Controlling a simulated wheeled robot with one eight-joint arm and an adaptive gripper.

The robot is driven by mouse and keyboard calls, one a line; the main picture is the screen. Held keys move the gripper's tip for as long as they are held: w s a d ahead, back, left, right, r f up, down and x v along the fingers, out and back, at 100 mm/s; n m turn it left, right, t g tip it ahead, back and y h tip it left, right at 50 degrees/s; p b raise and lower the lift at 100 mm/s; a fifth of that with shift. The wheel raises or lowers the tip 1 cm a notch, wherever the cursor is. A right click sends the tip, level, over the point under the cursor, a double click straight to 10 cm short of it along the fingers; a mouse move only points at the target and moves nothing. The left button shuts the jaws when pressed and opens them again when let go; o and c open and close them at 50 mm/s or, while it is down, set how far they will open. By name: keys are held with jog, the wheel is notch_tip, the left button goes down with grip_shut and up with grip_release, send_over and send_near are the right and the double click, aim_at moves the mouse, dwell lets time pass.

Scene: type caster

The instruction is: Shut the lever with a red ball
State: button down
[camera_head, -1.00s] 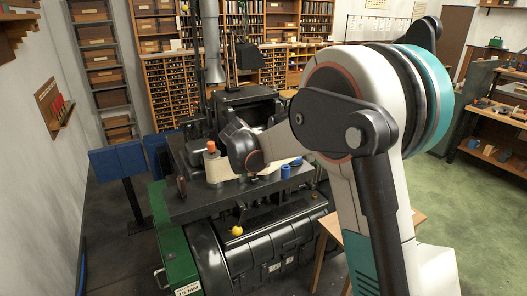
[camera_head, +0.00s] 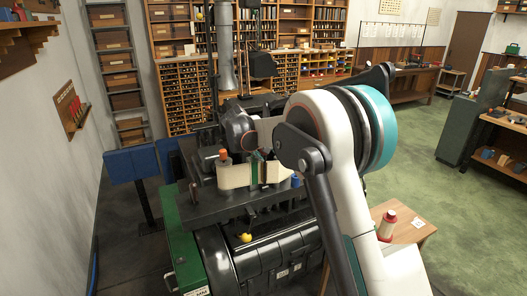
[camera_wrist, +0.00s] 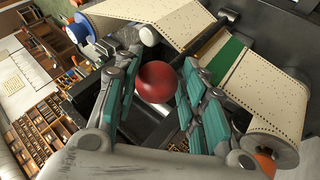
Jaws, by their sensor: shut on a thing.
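The lever's red ball (camera_wrist: 157,82) is in the middle of the wrist view, between the teal-padded fingers. My gripper (camera_wrist: 161,60) is shut on it, and the padded fingers stand on its left and right. The lever's rod is mostly hidden below the ball. The type caster (camera_head: 265,262) is a dark machine in the middle of the head view. There my gripper (camera_head: 257,158) is over its top, behind the punched paper ribbon, and too small to read clearly; the ball is not clearly visible there.
The cream punched ribbon (camera_wrist: 262,88) runs close to my fingers, with an orange-ended spool (camera_wrist: 265,155) and a blue-ended one (camera_wrist: 75,34). A yellow ball (camera_head: 245,237) is on the machine's front. A red-capped bottle (camera_head: 387,226) stands on a wooden stool at right.

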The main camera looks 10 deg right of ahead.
jog(key=c, duration=1.4)
grip_release()
jog(key=shift+w+d+r, duration=0.1)
jog(key=shift+d+r, duration=0.05)
jog(key=shift+d, duration=0.15)
jog(key=shift+c, duration=0.2)
jog(key=o, duration=0.3)
jog(key=shift+o, duration=0.2)
jog(key=shift+w+d, duration=0.1)
jog(key=shift+d, duration=0.05)
jog(key=shift+a, duration=0.2)
jog(key=shift+a, duration=0.15)
jog(key=v, duration=1.1)
jog(key=shift+s, duration=0.25)
jog(key=shift+r, duration=0.15)
